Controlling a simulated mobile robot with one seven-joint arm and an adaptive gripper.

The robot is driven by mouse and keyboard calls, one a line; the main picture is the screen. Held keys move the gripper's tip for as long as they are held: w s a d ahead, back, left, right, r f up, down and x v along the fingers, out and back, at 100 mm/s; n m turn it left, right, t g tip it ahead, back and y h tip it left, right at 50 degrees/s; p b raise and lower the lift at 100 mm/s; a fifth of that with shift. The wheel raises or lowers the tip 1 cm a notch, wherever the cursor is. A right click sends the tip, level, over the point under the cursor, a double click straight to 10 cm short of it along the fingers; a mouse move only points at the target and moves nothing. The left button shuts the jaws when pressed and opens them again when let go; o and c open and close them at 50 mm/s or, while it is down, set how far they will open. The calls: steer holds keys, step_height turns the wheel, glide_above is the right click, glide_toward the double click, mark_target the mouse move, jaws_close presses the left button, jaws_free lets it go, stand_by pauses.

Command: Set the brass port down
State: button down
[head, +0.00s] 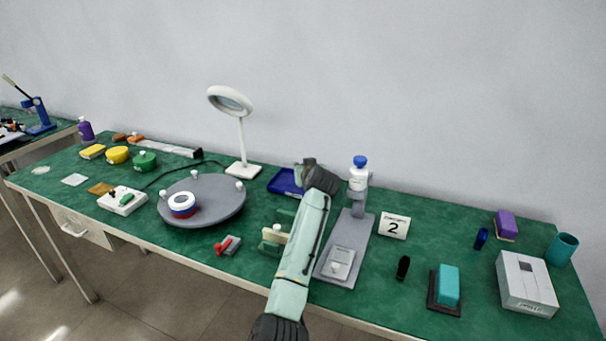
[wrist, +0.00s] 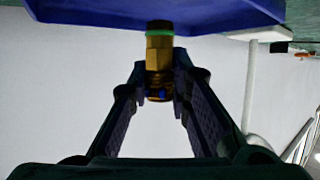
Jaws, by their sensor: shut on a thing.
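The brass port (wrist: 159,52) is a short threaded gold cylinder with a green ring and a dark end. In the wrist view it sits between the two fingertips of my gripper (wrist: 160,82), which is shut on it. Its dark end points at the blue tray (wrist: 90,12), and I cannot tell whether they touch. In the head view the blue tray (head: 283,183) lies on the green bench, and my gripper (head: 306,172) is over its right part. My arm hides most of the fingers and the port there.
The white ring lamp (head: 241,135) stands left of the tray. A grey stand with a blue-capped canister (head: 358,176) is close on the right. A grey turntable (head: 222,205) holds a white, red and blue ring. The sign "2" (head: 394,226) stands right of the stand.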

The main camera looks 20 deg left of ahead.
steer(key=shift+f, duration=1.1)
steer(key=shift+f, duration=0.25)
steer(key=c, duration=1.5)
jaws_free()
steer(key=shift+r, duration=0.1)
steer(key=shift+r, duration=0.2)
steer(key=shift+s+d, duration=0.15)
steer(key=shift+s, duration=0.05)
steer(key=b+v, duration=0.3)
steer(key=v, duration=0.8)
steer(key=shift+s+d+r+b, duration=0.1)
steer(key=shift+s+r+b, duration=0.15)
steer(key=shift+b, duration=0.15)
